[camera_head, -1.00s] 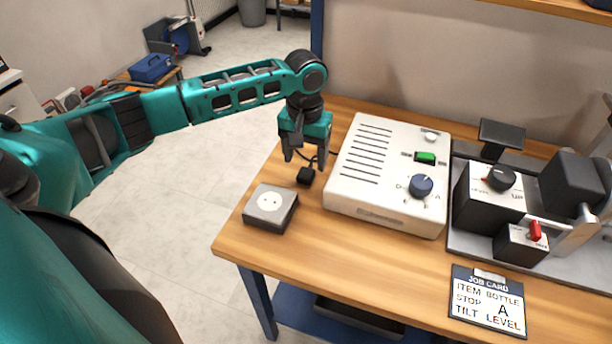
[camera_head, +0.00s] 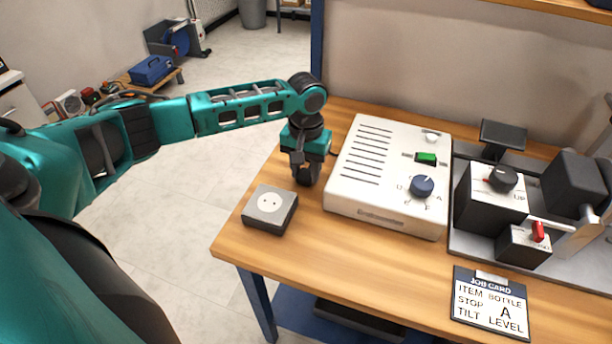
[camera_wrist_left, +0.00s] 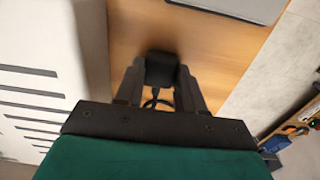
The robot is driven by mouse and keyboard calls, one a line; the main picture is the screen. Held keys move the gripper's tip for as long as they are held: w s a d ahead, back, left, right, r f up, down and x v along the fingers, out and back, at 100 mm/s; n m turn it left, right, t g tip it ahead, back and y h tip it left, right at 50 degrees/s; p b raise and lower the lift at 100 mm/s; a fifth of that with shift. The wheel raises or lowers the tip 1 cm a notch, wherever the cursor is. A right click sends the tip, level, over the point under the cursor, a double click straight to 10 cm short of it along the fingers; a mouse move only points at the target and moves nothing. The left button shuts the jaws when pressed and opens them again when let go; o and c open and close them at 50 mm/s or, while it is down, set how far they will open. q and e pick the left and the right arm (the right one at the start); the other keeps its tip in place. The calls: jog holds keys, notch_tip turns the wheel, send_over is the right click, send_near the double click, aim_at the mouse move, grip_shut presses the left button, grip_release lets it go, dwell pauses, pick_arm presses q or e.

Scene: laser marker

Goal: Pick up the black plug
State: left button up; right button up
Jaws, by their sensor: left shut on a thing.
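The black plug (camera_wrist_left: 160,70) is between the two fingers of my left gripper (camera_wrist_left: 160,85) in the left wrist view. The fingers are shut on it, and its cable loops back below it toward the palm. In the head view my left gripper (camera_head: 305,178) points down over the table's left part, between the socket box and the white machine; the plug is mostly hidden behind the fingers there. Whether the plug touches the table I cannot tell. My right gripper is not in view.
The grey socket box (camera_head: 270,208) with a round white outlet sits just in front of the left gripper. The white machine (camera_head: 388,180) with a dial and green switch stands close on the right. A job card (camera_head: 488,302) lies at the front right.

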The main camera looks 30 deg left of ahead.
aim_at(306, 173)
pick_arm(q)
jog(key=c, duration=0.3)
jog(key=shift+r, duration=0.1)
notch_tip(306, 173, up, 20)
jog(key=p, duration=0.2)
